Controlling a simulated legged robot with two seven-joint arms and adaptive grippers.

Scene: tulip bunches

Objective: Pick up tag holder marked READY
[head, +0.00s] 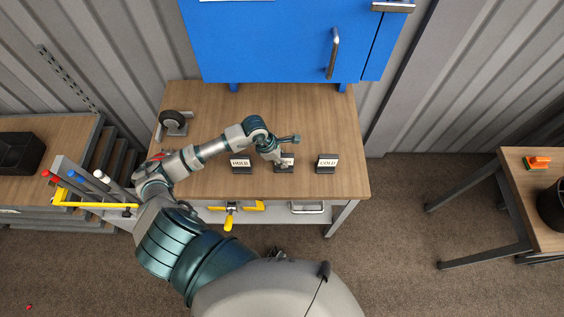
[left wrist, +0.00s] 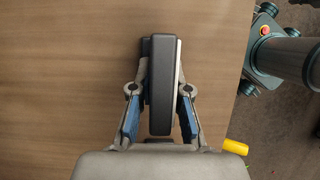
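Three small dark tag holders with white cards stand in a row on the wooden workbench (head: 330,120). The left one reads HOLD (head: 241,164), the right one COLD (head: 327,163). The middle tag holder (head: 289,167) is partly covered by my left gripper (head: 281,161), so its word cannot be read. In the left wrist view, this dark holder with a pale face (left wrist: 161,85) sits between the two fingers of my left gripper (left wrist: 161,72). The fingertips appear to touch it on both sides. I cannot make out my right gripper.
A tape dispenser (head: 173,122) stands at the bench's back left. A blue cabinet (head: 270,40) is behind the bench. A yellow-handled clamp (head: 230,214) is at the front edge. A second table (head: 531,190) is at the right. The back right of the bench is clear.

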